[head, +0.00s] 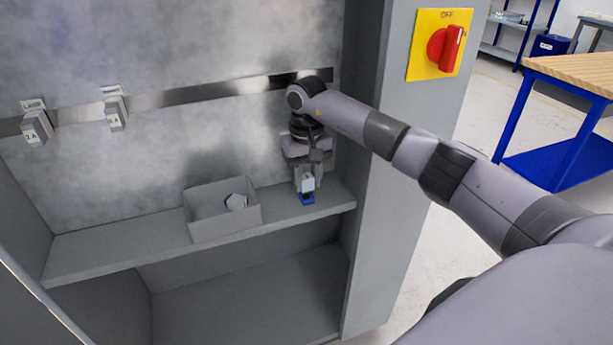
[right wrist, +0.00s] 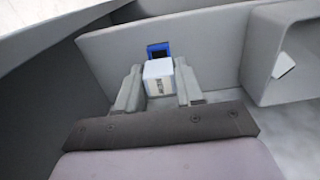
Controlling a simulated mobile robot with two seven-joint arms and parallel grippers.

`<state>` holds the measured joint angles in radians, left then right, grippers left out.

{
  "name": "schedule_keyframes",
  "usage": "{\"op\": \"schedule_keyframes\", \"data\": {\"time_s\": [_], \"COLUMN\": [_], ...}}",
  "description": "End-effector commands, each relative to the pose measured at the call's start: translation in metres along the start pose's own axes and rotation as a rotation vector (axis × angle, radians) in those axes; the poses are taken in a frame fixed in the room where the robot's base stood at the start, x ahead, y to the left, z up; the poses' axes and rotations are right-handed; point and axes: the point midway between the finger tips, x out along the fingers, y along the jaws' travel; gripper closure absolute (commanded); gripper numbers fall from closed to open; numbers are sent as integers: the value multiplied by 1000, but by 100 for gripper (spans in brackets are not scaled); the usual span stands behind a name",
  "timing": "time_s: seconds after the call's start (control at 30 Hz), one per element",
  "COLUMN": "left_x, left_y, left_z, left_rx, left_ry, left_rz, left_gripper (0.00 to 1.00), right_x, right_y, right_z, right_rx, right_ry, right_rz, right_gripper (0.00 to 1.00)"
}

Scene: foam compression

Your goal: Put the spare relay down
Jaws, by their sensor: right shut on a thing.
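The relay is a small pale block (head: 307,184) held between the fingers of my right gripper (head: 307,186), over the right end of the grey shelf. In the right wrist view the white relay (right wrist: 158,78) sits between both fingers of the gripper (right wrist: 159,88), with dark print on one face. A small blue piece with a dark middle (right wrist: 158,50) shows just beyond it. In the head view this blue piece (head: 307,199) is right below the relay at shelf level. I cannot tell whether the two touch. My left gripper is not in view.
A grey open bin (head: 222,222) holding a pale piece (head: 236,202) stands on the shelf (head: 110,248) left of my gripper. Two labelled units (head: 36,127) (head: 116,112) hang on the metal rail. The cabinet's right wall, with a red switch (head: 445,48), is close to my arm.

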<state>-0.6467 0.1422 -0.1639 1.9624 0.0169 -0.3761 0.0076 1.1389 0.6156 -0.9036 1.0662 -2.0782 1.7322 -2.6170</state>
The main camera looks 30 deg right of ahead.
Motion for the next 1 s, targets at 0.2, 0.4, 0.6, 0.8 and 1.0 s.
{"op": "schedule_keyframes", "data": {"time_s": [0.2,0.4,0.6,0.8,1.0], "left_x": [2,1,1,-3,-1], "left_y": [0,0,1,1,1], "left_z": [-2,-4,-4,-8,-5], "left_rx": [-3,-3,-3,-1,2], "left_ry": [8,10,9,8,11], "left_rz": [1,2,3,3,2], "left_gripper": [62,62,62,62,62], "right_x": [7,6,6,-4,-41], "right_y": [0,0,0,0,0], "right_z": [0,0,0,0,-2], "right_rx": [2,1,1,0,2], "right_ry": [1,0,0,0,7], "right_rz": [-1,-1,-1,-1,-1], "right_gripper": [100,38,38,38,38]}}
